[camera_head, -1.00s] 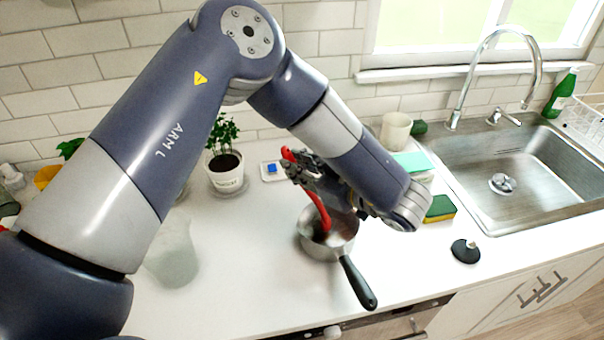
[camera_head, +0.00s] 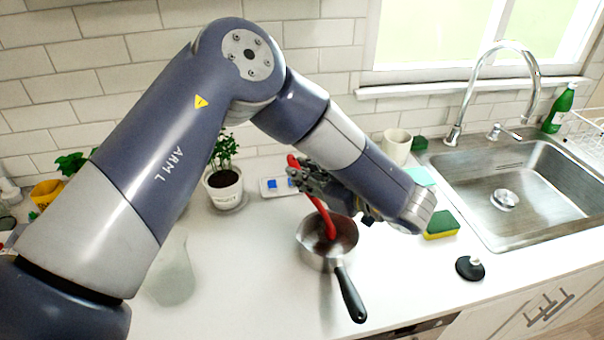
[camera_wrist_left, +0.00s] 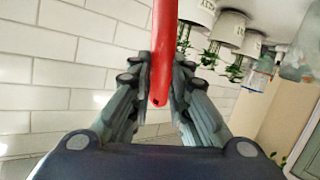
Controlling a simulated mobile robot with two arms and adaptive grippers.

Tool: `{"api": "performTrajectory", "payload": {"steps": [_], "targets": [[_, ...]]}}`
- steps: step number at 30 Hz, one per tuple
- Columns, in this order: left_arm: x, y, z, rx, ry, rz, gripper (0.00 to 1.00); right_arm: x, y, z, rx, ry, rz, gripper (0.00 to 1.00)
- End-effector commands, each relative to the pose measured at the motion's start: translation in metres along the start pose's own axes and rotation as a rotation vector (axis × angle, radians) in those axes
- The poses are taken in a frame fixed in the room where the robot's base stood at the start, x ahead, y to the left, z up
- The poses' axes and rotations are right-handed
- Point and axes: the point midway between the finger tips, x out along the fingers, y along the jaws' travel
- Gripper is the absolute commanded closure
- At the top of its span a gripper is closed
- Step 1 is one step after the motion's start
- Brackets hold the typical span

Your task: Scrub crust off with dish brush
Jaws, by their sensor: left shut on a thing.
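My left gripper (camera_head: 314,178) is shut on the red handle of the dish brush (camera_head: 325,216). The left wrist view shows the red handle (camera_wrist_left: 164,50) between both fingers (camera_wrist_left: 160,92). The brush slants down into a metal saucepan (camera_head: 312,256) with a black handle pointing to the front. The brush's lower end is inside the pan; its head is hard to make out. The pan stands on the white counter. I cannot tell any crust apart from the dark inside of the pan. My right gripper is not in view.
A potted plant (camera_head: 224,188) stands behind the pan to the left, and a clear vessel (camera_head: 172,272) is at the left. A yellow-green sponge (camera_head: 441,226) and a black stopper (camera_head: 469,268) lie right of the pan. The sink (camera_head: 530,215) is at the right.

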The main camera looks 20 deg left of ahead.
Motion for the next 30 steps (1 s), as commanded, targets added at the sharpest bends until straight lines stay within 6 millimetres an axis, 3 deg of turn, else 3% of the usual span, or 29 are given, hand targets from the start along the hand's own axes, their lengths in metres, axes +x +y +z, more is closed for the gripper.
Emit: {"api": "performTrajectory", "payload": {"steps": [30], "targets": [[-0.055,-0.034,0.010,0.004,-0.002,0.000,1.00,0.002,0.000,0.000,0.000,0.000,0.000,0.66]]}}
